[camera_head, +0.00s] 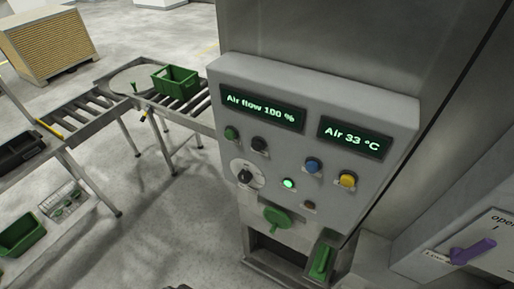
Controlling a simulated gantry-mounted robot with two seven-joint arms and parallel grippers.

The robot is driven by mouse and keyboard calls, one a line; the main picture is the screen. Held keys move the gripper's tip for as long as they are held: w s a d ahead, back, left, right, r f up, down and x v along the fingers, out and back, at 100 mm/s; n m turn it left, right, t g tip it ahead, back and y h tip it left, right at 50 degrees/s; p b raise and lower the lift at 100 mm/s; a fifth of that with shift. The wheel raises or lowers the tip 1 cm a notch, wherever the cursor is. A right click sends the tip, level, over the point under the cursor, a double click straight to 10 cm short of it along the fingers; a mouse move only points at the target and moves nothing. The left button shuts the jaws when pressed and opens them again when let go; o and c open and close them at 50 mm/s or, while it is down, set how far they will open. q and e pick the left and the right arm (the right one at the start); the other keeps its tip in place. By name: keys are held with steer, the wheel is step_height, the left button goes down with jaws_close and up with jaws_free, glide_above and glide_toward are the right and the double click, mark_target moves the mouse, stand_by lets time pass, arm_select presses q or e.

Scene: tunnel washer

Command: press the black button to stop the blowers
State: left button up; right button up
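The black button (260,144) is on the sloped grey control panel (400,108), between a green button (231,133) on its left and a blue button (313,165) on its right. It sits below the lit display (262,108) reading "Air flow 100 %". Nothing covers or touches the black button. Neither of my grippers can be made out in the view; a small dark shape at the bottom edge is too cut off to identify.
The panel also has a rotary knob (244,174), a lit green lamp (289,184), a yellow button (347,180) and an "Air 33 °C" display (355,139). A green handle (278,217) is below; a purple lever (472,251) is lower right. A roller conveyor (88,106) stands left.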

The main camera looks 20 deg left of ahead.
stand_by(0.3)
arm_select(q)
jaws_close()
stand_by(0.3)
stand_by(1.3)
